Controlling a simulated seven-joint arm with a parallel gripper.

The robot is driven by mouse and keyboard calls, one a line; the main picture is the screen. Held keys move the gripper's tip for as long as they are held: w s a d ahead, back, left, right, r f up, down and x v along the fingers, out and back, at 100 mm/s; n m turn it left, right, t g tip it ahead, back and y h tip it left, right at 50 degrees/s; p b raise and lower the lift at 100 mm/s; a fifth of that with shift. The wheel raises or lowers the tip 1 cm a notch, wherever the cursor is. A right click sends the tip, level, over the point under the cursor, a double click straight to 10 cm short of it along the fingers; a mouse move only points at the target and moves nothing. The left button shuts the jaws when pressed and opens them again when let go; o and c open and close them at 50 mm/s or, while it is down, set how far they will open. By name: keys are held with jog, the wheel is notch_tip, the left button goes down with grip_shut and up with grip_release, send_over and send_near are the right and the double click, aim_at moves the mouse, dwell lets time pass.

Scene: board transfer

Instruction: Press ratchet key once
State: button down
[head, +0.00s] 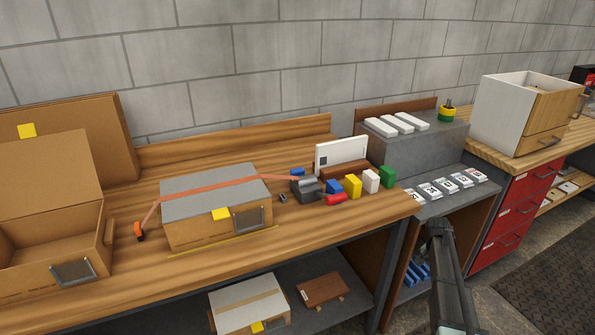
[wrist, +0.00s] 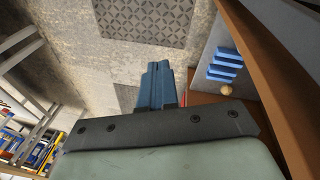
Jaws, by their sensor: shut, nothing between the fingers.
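A dark grey ratchet (head: 306,189) sits on the wooden bench at the right end of an orange strap (head: 215,186). The strap runs over a cardboard box with a grey top (head: 215,195). A small dark piece (head: 283,198) lies just left of the ratchet; I cannot tell which part is the key. My gripper (head: 438,222) is at the lower right in the head view, in front of the grey shelf unit and well apart from the ratchet. In the wrist view its blue-grey fingers (wrist: 156,75) are together with nothing between them. The ratchet does not show there.
Blue, yellow (head: 353,186), white and green (head: 387,176) blocks and a red cylinder (head: 336,199) stand close right of the ratchet. A white panel (head: 341,154) stands behind. Labelled cards (head: 445,186) lie on the grey shelf. An open carton (head: 55,235) is at left.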

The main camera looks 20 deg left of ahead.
jog(key=w+a+r+m+t, duration=0.1)
jog(key=w+a+r, duration=0.1)
jog(key=w+r, duration=0.6)
jog(key=w+a+r+t+h, duration=0.15)
jog(key=w+r, duration=0.25)
jog(key=r, duration=0.8)
jog(key=w+a+r+m+t, duration=0.1)
jog(key=w+a+r, duration=0.2)
jog(key=w+r, duration=0.5)
notch_tip(320, 180, up, 12)
jog(key=n+t, duration=0.4)
jog(key=n, duration=0.6)
send_over(295, 170)
jog(key=shift+r+h, duration=0.1)
jog(key=shift+h, duration=0.35)
jog(key=shift+f, duration=4.45)
